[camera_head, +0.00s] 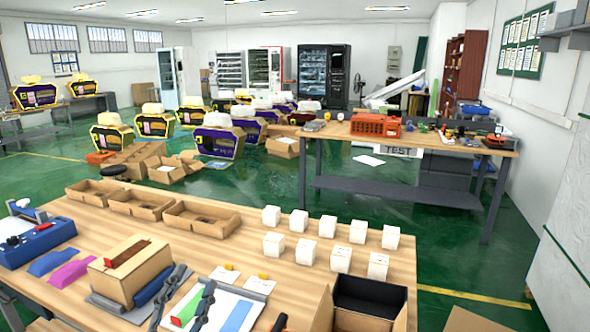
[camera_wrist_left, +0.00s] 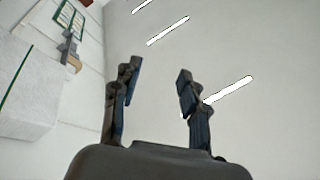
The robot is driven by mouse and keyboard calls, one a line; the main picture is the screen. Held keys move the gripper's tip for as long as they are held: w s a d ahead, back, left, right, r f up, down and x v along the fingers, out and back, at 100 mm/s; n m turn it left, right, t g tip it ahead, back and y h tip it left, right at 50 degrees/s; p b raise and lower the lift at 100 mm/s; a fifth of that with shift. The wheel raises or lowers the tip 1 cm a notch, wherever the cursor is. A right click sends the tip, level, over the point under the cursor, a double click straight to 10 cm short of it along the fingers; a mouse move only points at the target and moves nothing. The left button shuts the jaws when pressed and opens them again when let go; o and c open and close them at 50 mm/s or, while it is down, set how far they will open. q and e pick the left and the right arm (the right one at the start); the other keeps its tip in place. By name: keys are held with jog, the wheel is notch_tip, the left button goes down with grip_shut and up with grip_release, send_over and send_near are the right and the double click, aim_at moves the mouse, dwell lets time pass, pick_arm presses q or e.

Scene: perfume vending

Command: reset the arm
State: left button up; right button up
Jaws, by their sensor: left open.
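My right gripper is not in view.
The wooden table (camera_head: 340,262) holds several white boxes (camera_head: 307,251), open cardboard trays (camera_head: 201,217), a brown carton (camera_head: 127,268) and a black-lined box (camera_head: 370,300). A second workbench (camera_head: 345,131) stands behind, with green floor (camera_head: 250,185) between.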

pick_arm(q)
jog(key=s+a+f+n+g+y, duration=0.1)
jog(key=a+f+n+g+y, duration=0.2)
jog(key=f, duration=0.3)
jog(key=s+a+f+n+g+y, duration=0.1)
jog(key=a+f+n+g+y, duration=0.15)
jog(key=f, duration=0.35)
jog(key=s+d+f+n+g+h, duration=0.2)
jog(key=s+f+n+g, duration=0.2)
jog(key=s+f+g, duration=1.3)
jog(key=s+f+t, duration=0.1)
jog(key=s+f, duration=0.2)
jog(key=f, duration=1.2)
jog(key=s+f+t, duration=0.2)
jog(key=s+f, duration=0.1)
jog(key=f, duration=1.1)
jog(key=s+a+f+g, duration=0.1)
jog(key=s+a+f, duration=0.2)
jog(key=s+f, duration=1.2)
jog(key=shift+s+f+m+y, duration=0.25)
jog(key=shift+f+m+y, duration=0.1)
jog(key=shift+f, duration=0.3)
